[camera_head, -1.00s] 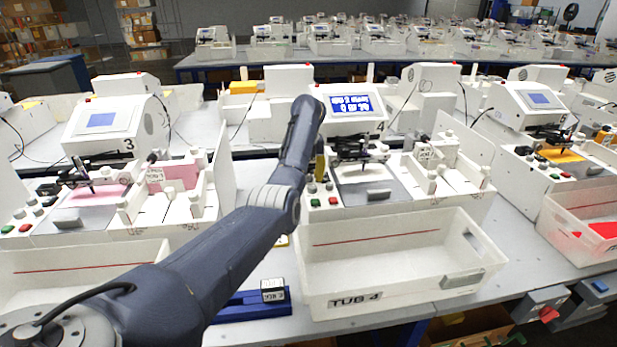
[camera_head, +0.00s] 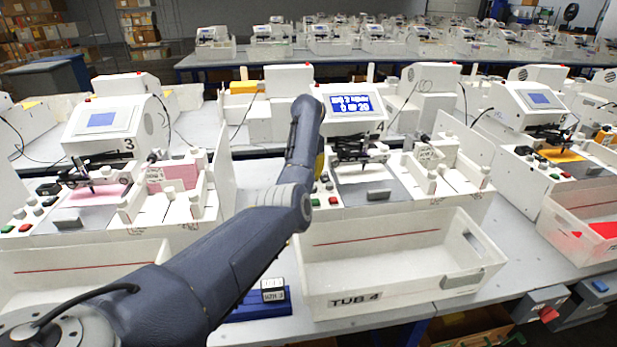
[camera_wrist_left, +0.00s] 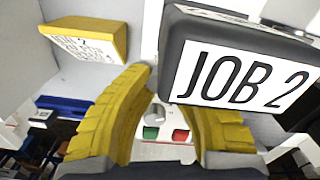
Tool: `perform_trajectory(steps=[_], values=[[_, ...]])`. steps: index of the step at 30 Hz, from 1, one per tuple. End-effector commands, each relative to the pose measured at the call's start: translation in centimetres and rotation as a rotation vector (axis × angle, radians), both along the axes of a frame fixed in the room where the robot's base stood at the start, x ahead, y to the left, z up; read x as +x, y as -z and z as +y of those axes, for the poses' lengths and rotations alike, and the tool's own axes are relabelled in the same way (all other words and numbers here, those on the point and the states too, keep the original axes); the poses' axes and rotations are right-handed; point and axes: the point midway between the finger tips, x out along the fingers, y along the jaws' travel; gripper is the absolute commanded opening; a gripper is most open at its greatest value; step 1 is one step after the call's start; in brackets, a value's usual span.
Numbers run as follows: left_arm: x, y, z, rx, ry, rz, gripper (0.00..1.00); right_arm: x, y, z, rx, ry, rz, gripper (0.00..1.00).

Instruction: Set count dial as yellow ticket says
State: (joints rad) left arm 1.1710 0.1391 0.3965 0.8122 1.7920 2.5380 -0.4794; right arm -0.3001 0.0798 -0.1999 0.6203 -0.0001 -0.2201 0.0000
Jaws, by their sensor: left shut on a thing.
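My left arm reaches across to machine 4 in the head view, with its gripper (camera_head: 318,165) mostly hidden behind the arm. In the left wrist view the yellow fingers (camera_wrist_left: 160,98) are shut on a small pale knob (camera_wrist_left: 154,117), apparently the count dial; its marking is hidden. A yellow ticket (camera_wrist_left: 85,40) with a printed white face starting "JOB 2" or similar shows at upper left; its smaller lines are unreadable. Machine 4's blue screen (camera_head: 352,103) shows white text, apparently ending "0 OF 20". My right gripper is not in view.
A dark block (camera_wrist_left: 240,65) labelled "JOB 2" stands close beside the right finger. Green (camera_wrist_left: 150,133) and red (camera_wrist_left: 180,134) buttons lie beyond the fingertips. White TUB 4 (camera_head: 400,285) stands in front, beside a blue stand (camera_head: 250,310). Machine 3 (camera_head: 110,120) is at left.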

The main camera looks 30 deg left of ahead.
Motion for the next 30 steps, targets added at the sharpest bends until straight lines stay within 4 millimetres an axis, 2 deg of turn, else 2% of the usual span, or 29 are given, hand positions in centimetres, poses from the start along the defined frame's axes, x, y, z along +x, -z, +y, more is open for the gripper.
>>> perform_trajectory(steps=[6,16,17,22,30], values=[[0.03,-0.09,-0.02,0.000,-0.117,-0.002,0.00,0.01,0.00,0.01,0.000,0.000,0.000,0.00],[0.02,-0.09,0.01,0.000,-0.131,-0.001,0.00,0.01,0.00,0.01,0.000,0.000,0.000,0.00],[0.02,-0.09,0.01,0.000,-0.131,-0.001,0.17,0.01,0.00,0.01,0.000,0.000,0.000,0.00],[0.01,-0.07,0.02,0.000,-0.131,-0.001,0.36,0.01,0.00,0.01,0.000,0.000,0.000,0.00],[0.01,-0.03,-0.01,0.000,-0.130,0.000,0.36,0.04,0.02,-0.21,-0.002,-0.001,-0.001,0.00]])
